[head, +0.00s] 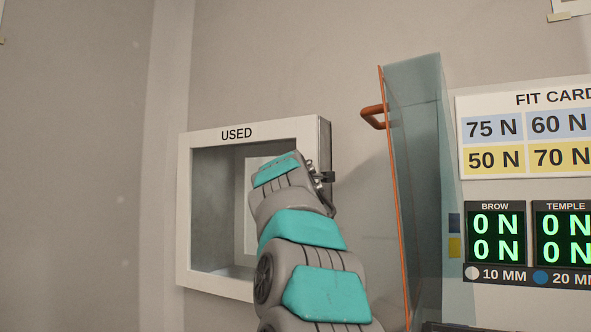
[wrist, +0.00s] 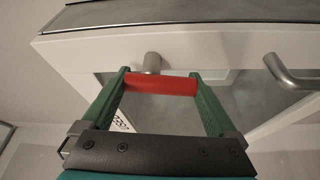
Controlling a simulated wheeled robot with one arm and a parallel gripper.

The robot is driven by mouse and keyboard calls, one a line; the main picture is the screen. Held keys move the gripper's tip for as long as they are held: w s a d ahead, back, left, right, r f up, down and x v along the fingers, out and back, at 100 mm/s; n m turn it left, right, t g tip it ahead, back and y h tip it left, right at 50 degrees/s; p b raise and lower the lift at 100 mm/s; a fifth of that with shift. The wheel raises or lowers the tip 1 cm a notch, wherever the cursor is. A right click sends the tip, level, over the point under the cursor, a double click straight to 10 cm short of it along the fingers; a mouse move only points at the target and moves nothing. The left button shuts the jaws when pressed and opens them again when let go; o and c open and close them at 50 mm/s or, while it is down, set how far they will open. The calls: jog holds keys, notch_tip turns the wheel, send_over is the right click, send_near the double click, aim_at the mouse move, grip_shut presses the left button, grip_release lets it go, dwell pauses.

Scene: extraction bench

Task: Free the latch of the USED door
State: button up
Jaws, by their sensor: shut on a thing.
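The USED door (head: 222,134) is a white-framed window door on the wall in the head view, left of centre. My arm covers its lower right part and hides my gripper there. In the wrist view, my gripper (wrist: 158,85) has its two green fingers on either end of a red bar (wrist: 160,84), which looks like the latch's grip. The fingers are shut on it. A round metal post (wrist: 152,62) stands on the white door frame (wrist: 215,50) right behind the bar. How the latch engages is hidden.
A curved metal handle (wrist: 290,76) sticks out from the frame at the right of the wrist view. In the head view, a clear panel with an orange edge (head: 398,200) and an orange handle (head: 373,115) stands right of my arm. Force displays (head: 496,235) are farther right.

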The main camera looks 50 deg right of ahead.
jog(key=shift+n+y, duration=0.3)
jog(key=shift+n, duration=0.5)
jog(key=o, duration=1)
jog(key=shift+s, duration=0.1)
jog(key=b+v, duration=0.2)
jog(key=v, duration=0.5)
jog(key=shift+s+a, duration=0.2)
jog(key=shift+a, duration=0.2)
